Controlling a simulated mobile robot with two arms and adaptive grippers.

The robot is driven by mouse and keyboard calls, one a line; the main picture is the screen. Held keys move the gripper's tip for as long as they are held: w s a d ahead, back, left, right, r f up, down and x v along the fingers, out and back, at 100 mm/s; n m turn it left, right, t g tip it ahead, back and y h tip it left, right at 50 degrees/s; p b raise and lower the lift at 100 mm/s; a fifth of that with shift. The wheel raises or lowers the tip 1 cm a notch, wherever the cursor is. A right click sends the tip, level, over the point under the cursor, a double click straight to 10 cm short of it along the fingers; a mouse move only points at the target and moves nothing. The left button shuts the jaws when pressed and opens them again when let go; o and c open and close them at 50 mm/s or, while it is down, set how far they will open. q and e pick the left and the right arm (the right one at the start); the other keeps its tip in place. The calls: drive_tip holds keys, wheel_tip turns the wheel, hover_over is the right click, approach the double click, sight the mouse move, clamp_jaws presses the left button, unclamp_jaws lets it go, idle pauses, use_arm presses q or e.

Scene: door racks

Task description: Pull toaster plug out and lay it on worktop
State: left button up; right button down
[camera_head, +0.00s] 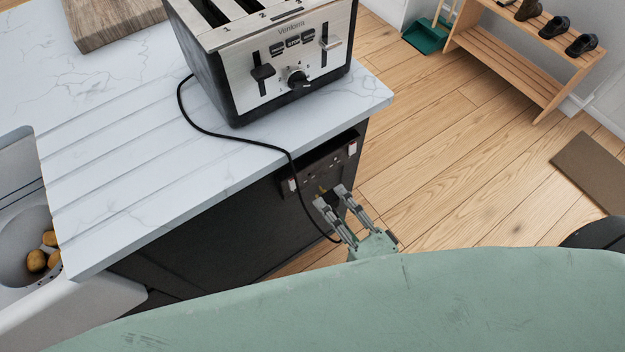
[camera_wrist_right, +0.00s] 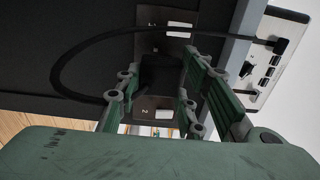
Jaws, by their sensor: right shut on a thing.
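The steel and black toaster (camera_head: 285,62) stands on the white marbled worktop (camera_head: 130,120). Its black cord (camera_head: 226,136) hangs over the front edge, and also loops through the right wrist view (camera_wrist_right: 62,68). A dark socket plate (camera_head: 312,171) is on the cabinet front below the edge; it also shows in the right wrist view (camera_wrist_right: 152,104). My right gripper (camera_head: 332,195) is shut on the black plug (camera_wrist_right: 161,74), in front of the plate. A small yellowish spot shows by the plug. I cannot tell whether its pins are still in the socket. My left gripper is not in view.
A wooden board (camera_head: 115,18) lies at the back left of the worktop. A sink (camera_head: 22,240) with several yellow-brown items is at left. Grooved worktop left of the toaster is clear. A shoe rack (camera_head: 525,65) stands beyond the open wooden floor.

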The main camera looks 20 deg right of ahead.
drive_tip(key=shift+v, duration=1.5)
drive_tip(key=shift+r+p, duration=0.15)
drive_tip(key=shift+p, duration=0.15)
wheel_tip(320, 180, up, 21)
drive_tip(key=p, duration=2)
drive_tip(key=s+a, duration=0.2)
drive_tip(key=a, duration=0.5)
drive_tip(key=s+a, duration=0.3)
drive_tip(key=a, duration=0.5)
drive_tip(key=shift+s+a, duration=0.25)
